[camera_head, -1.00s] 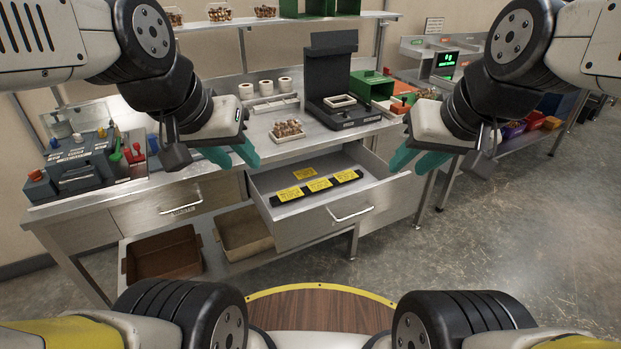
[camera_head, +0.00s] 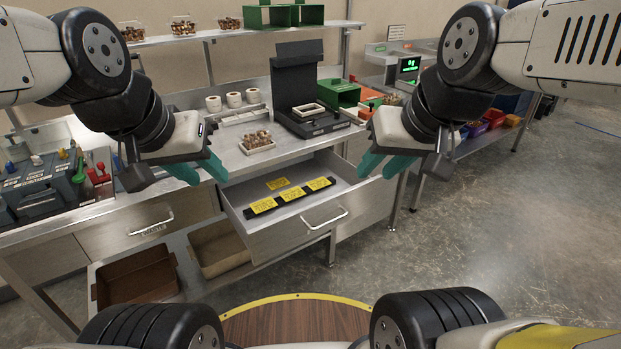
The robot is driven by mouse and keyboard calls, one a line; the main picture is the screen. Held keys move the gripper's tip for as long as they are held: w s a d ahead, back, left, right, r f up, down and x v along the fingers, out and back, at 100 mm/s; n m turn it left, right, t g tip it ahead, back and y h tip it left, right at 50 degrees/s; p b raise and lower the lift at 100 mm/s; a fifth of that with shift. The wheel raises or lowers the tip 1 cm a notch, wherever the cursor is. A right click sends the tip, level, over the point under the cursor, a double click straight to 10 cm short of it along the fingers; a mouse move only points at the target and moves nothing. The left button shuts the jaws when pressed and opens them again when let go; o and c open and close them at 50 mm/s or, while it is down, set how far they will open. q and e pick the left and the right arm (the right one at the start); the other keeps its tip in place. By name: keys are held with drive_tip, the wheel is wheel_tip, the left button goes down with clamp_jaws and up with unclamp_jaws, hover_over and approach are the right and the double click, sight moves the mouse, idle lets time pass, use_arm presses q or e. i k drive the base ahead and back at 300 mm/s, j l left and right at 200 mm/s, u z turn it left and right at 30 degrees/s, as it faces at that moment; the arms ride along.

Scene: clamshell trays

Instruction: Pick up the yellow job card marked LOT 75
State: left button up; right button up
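Several yellow cards lie in the open drawer (camera_head: 240,222). A row on a black strip (camera_head: 292,198) has a left card (camera_head: 263,205), a middle card (camera_head: 291,193) and a right card (camera_head: 319,184). Another yellow card (camera_head: 278,183) lies behind the row on the drawer floor. The print is too small to read, so I cannot tell which is LOT 75. My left gripper (camera_head: 202,170) is above and left of the drawer, with its teal fingers apart and empty. My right gripper (camera_head: 376,166) is above and right of the drawer, also open and empty.
The workbench carries a clear tray of brown pieces (camera_head: 257,142), white rolls (camera_head: 234,100), a black open case (camera_head: 308,115) and a green bin (camera_head: 341,93). A grey box with coloured levers (camera_head: 45,188) stands at the left. Brown bins (camera_head: 137,275) sit on the lower shelf.

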sight(294, 193)
drive_tip(key=i+l+u, duration=0.7)
drive_tip(key=u, duration=0.25)
